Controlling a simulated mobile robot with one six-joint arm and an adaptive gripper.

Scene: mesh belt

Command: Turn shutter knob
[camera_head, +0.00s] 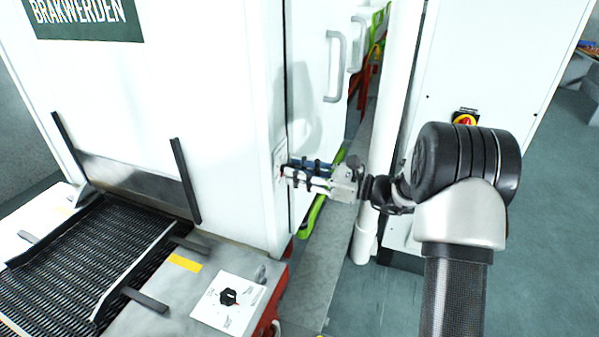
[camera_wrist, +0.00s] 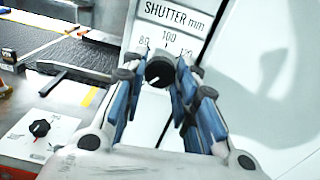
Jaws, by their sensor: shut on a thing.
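The shutter knob (camera_wrist: 159,72) is a round black knob on a white plate (camera_wrist: 172,18) marked "SHUTTER mm", with 80, 100 and 120 on its scale. My gripper (camera_wrist: 157,82) has its blue-padded fingers on both sides of the knob and is shut on it. In the head view my gripper (camera_head: 286,172) reaches left to the side face of the white machine (camera_head: 225,120). There the fingers hide the knob. The lower part of the scale is hidden in the wrist view.
A second black knob (camera_head: 228,297) sits on a white plate at the front right of the mesh belt (camera_head: 75,260). A cabinet door with a handle (camera_head: 335,65) stands behind my gripper. A white post (camera_head: 385,130) rises close to my arm.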

